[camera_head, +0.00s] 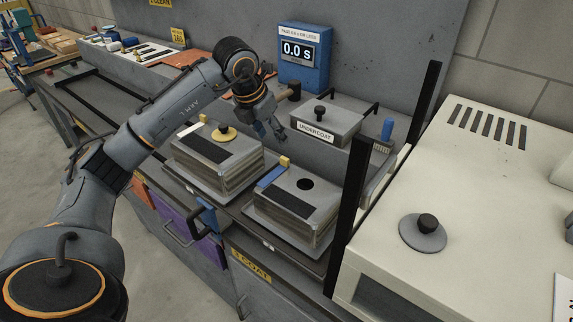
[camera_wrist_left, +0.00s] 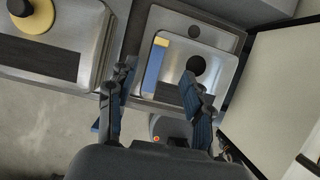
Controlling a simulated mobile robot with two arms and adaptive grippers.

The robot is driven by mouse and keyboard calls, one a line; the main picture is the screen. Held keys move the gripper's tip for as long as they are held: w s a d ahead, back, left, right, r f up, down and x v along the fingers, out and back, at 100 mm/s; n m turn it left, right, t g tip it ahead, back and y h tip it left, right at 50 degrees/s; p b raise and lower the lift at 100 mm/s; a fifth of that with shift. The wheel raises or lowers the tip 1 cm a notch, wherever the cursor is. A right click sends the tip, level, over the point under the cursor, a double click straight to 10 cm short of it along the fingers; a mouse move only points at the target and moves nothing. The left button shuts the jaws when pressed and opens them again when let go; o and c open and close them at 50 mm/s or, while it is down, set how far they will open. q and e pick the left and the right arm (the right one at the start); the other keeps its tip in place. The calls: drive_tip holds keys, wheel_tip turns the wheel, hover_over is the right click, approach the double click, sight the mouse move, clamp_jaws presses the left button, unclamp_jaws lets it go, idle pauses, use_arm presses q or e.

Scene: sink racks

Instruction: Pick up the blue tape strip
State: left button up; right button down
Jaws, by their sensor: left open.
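The blue tape strip (camera_head: 271,176) lies along the left edge of the top of the right-hand grey metal box (camera_head: 318,222), next to a small yellow tab (camera_head: 285,161). In the left wrist view the strip (camera_wrist_left: 154,66) shows between the two fingers, farther off than they are. My right gripper is not in view.
A second grey box with a yellow-based black knob (camera_head: 225,132) stands to the left. An UNDERCOAT container (camera_head: 323,126) is behind the boxes. A black upright post (camera_head: 348,215) and a large cream machine (camera_head: 455,200) stand close on the right.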

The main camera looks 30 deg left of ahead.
use_arm(q)
approach(283, 162)
drive_tip(key=shift+p+x, duration=0.4)
drive_tip(key=shift+x, duration=0.55)
drive_tip(key=p+x, duration=0.1)
drive_tip(key=x, duration=0.2)
drive_tip(key=shift+d, duration=0.1)
drive_tip(key=p+x, duration=0.1)
drive_tip(key=x, duration=0.1)
drive_tip(key=shift+w+f, duration=0.15)
drive_tip(key=shift+f, duration=0.15)
drive_tip(key=shift+w+f, duration=0.15)
drive_tip(key=shift+f, duration=0.2)
drive_tip(key=shift+w+f, duration=0.1)
drive_tip(key=c, duration=0.9)
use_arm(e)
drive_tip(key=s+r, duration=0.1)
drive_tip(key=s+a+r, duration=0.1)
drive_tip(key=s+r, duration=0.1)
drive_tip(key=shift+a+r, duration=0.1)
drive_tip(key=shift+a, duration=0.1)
